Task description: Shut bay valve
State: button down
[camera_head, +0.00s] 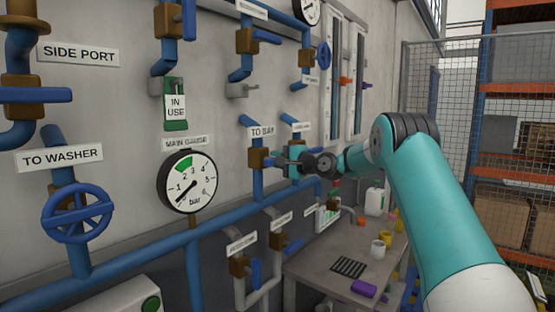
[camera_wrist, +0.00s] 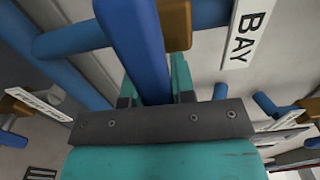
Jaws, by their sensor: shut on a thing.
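The bay valve has a brass body (camera_head: 257,159) on a vertical blue pipe, below the "TO BAY" label (camera_head: 262,131). In the wrist view its blue lever (camera_wrist: 137,45) runs down from beside the brass body (camera_wrist: 175,24) into my gripper (camera_wrist: 155,88). The two teal fingers are shut on the lever, one on each side. In the head view my gripper (camera_head: 284,161) is just right of the valve body, and it hides most of the lever. The lever appears to lie across the pipe.
The main gauge (camera_head: 187,181) and blue washer handwheel (camera_head: 77,213) are to the left. An "IN USE" tag (camera_head: 175,106) hangs above. Other levered valves (camera_head: 239,266) sit below. A bench (camera_head: 330,270) with cups stands at lower right, before a mesh fence (camera_head: 450,100).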

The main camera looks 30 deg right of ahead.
jog(key=shift+d, duration=0.1)
jog(key=c, duration=1)
grip_release()
jog(key=shift+o, duration=0.2)
jog(key=b+v, duration=0.8)
jog(key=v, duration=0.9)
jog(key=shift+s+b, duration=0.2)
jog(key=shift+b, duration=0.1)
jog(key=shift+d, duration=0.1)
